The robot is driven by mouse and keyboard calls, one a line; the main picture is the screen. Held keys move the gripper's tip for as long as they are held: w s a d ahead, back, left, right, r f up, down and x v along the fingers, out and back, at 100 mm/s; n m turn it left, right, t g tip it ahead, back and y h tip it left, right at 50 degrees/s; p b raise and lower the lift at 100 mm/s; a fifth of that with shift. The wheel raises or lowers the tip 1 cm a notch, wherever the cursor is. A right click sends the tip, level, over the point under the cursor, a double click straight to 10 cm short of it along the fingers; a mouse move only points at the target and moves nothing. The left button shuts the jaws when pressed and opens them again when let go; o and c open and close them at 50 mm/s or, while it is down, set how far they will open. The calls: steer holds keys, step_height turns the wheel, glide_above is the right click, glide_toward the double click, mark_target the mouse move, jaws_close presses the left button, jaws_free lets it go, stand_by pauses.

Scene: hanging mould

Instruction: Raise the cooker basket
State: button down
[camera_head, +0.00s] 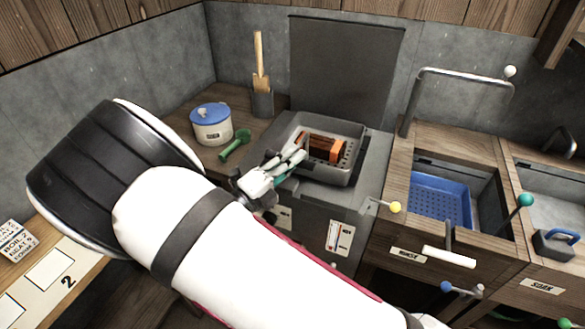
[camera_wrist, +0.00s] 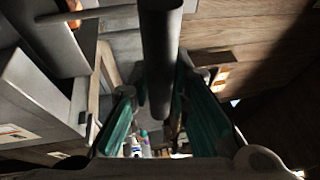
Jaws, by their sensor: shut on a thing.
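The cooker basket (camera_head: 352,172) is a grey perforated tray with a raised rim, at the top of the grey cooker (camera_head: 372,190) in the head view. A ribbed orange-brown block (camera_head: 322,148) lies in it. I cannot tell whether the basket rests in the cooker or hangs slightly above it. My gripper (camera_head: 290,162) is at the basket's left side. In the wrist view its teal fingers (camera_wrist: 157,88) are shut on a dark grey round bar (camera_wrist: 160,45), which looks like the basket's handle. The join between bar and basket is hidden.
A dark upright panel (camera_head: 345,68) stands behind the cooker. A blue-lidded pot (camera_head: 212,128), a green-handled tool (camera_head: 235,145) and a holder with a wooden-handled tool (camera_head: 262,102) are at left.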

steer(key=shift+r, duration=0.25)
steer(key=c, duration=1.5)
jaws_free()
steer(key=shift+o, duration=0.2)
steer(key=shift+s+a+f, duration=0.1)
steer(key=v, duration=1.1)
steer(key=shift+s+a, duration=0.25)
steer(key=shift+f, duration=0.1)
